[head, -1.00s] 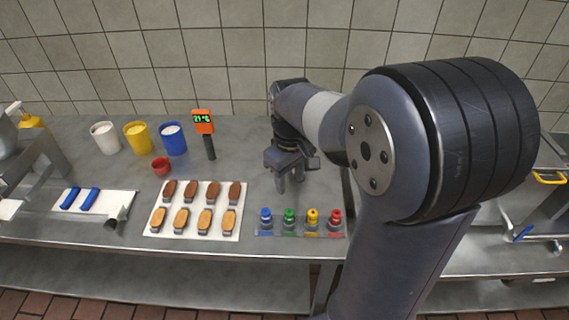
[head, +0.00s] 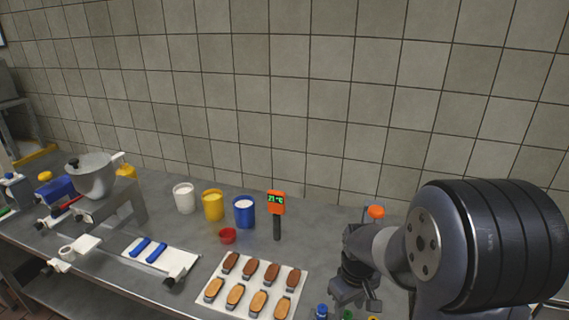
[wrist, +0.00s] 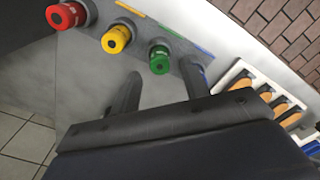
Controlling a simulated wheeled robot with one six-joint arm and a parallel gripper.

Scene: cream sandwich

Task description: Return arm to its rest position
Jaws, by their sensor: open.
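My gripper (head: 355,302) hangs at the lower right of the head view, right of the sandwich tray and near the row of coloured-top items. In the wrist view the gripper's two fingers (wrist: 162,88) stand apart with nothing between them. Red (wrist: 66,15), yellow (wrist: 116,38) and green (wrist: 160,58) tops show beyond the fingers, apart from them. The blue one (head: 322,311) is at the bottom edge of the head view. My arm hides part of the counter at the right.
A white tray (head: 225,307) holds several brown and tan pieces. An orange top (head: 376,212) shows behind my arm. A mixer bowl (head: 95,175) stands left.

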